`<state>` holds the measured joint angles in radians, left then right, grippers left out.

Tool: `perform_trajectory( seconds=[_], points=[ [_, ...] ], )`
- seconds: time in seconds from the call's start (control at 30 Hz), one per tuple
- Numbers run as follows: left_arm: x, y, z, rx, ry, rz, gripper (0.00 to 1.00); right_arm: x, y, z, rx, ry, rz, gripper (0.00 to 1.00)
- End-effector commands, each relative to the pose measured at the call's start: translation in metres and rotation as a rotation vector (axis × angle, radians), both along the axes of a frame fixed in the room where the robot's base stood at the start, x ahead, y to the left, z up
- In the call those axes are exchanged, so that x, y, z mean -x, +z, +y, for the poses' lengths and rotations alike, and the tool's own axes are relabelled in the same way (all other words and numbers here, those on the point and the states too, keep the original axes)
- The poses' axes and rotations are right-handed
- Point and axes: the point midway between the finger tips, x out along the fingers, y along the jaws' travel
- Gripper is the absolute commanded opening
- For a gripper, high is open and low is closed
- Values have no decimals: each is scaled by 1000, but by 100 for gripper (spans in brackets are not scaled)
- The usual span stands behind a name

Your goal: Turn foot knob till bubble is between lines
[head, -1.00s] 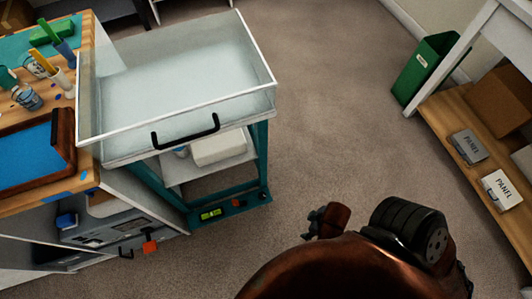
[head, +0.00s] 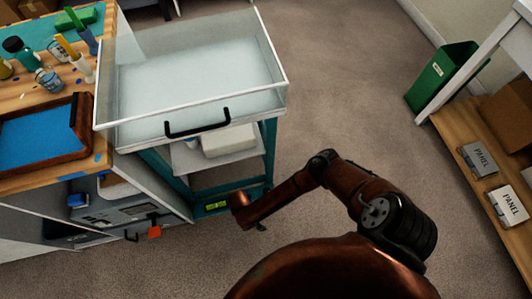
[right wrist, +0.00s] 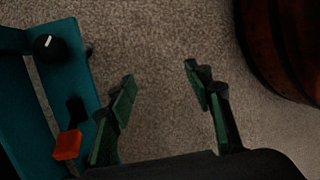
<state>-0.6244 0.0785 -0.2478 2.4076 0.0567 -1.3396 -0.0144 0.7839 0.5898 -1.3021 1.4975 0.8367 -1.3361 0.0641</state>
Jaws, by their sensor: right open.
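The teal cart frame (head: 270,150) has a bottom beam carrying a small yellow-green level vial (head: 215,206). The bubble is too small to place against the lines. In the right wrist view a round black knob (right wrist: 48,45) with a white mark sits on the teal beam at upper left. An orange block (right wrist: 68,145) is on the same beam, lower down. My right gripper (right wrist: 160,72) is open and empty over the carpet, to the right of the knob and apart from it. In the head view my right wrist hides the beam's right end. My left gripper is not in view.
A clear-walled tray (head: 283,85) with a black handle tops the cart. A wooden bench (head: 50,184) adjoins on the left. A green bin (head: 440,78) and a shelf (head: 455,135) stand at right. Carpet between is clear.

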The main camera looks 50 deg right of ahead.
Motion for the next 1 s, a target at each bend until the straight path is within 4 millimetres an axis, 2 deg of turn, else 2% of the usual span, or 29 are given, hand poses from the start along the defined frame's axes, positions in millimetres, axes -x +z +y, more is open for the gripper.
perform_trajectory(
  seconds=[0.03, 0.1, 0.2, 0.3, 0.47, 0.8, 1.0],
  points=[
    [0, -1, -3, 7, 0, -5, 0, -28, 4, -27, 57, 2, -21, 47],
    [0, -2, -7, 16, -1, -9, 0, -54, 8, -57, 116, -4, -36, 47],
    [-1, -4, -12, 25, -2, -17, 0, -82, 16, -88, 174, -15, -55, 47],
    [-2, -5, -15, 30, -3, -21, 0, -96, 21, -105, 204, -24, -65, 47],
    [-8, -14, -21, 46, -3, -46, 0, -98, 13, -113, 215, -28, -66, 47],
    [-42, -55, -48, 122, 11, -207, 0, -88, -31, -128, 214, -27, -63, 47],
    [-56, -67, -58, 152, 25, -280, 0, -85, -46, -133, 213, -26, -65, 47]
  ],
)
